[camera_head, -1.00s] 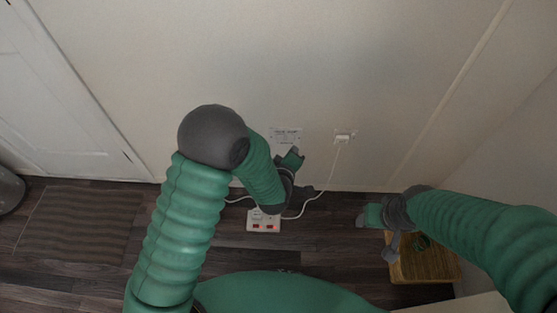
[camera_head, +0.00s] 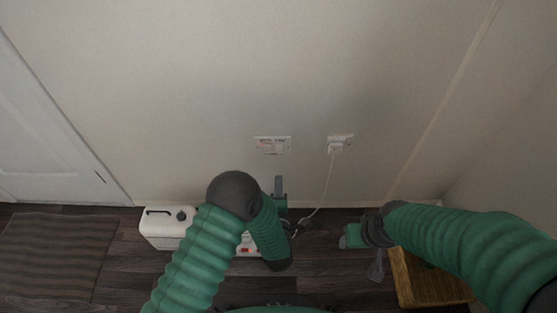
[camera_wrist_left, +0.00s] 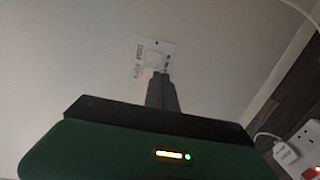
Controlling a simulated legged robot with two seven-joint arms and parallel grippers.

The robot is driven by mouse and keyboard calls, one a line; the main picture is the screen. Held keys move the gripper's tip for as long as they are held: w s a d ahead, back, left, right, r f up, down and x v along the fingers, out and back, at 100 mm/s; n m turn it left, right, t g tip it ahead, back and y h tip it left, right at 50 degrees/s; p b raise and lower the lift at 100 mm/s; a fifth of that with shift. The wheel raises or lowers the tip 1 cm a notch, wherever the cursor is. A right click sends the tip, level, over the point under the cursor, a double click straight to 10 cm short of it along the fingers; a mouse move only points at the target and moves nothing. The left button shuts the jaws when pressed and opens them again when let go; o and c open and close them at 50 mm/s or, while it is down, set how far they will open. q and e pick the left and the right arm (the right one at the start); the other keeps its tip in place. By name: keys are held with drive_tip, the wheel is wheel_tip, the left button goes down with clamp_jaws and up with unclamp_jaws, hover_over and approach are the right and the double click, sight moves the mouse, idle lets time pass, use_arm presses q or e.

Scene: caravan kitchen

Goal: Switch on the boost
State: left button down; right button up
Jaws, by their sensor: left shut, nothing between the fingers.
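The white switch panel (camera_head: 272,145) is on the wall, left of a socket; I take it as holding the boost switch, but its labels are too small to read. It also shows in the left wrist view (camera_wrist_left: 155,58), with a small reddish glow near the fingertips. My left gripper (camera_head: 279,182) is below the panel with its fingers pointing up. In the left wrist view the shut, empty fingers (camera_wrist_left: 162,78) overlap the panel's lower part; I cannot tell if they touch it. My right gripper (camera_head: 361,254) is low on the right, away from the panel.
A plugged socket (camera_head: 340,141) has a white cable hanging down. A white power strip (camera_head: 246,247) with red switches lies on the floor, partly hidden by my left arm. A white container (camera_head: 160,229) stands left, and a yellow wicker box (camera_head: 432,286) is under my right arm.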

sight(279, 153)
use_arm(q)
drive_tip(key=w+b, duration=0.1)
drive_tip(key=w, duration=0.2)
drive_tip(key=w+f+b, duration=0.1)
drive_tip(key=w+b, duration=0.1)
drive_tip(key=w, duration=0.2)
drive_tip(key=w+b, duration=0.2)
drive_tip(key=w, duration=0.1)
drive_tip(key=shift+w+f, duration=0.2)
drive_tip(key=shift+f, duration=0.2)
drive_tip(key=shift+w+b, duration=0.35)
drive_tip(key=shift+w, duration=0.05)
drive_tip(key=shift+w+r, duration=0.2)
drive_tip(key=shift+w, duration=0.15)
drive_tip(key=shift+f, duration=0.2)
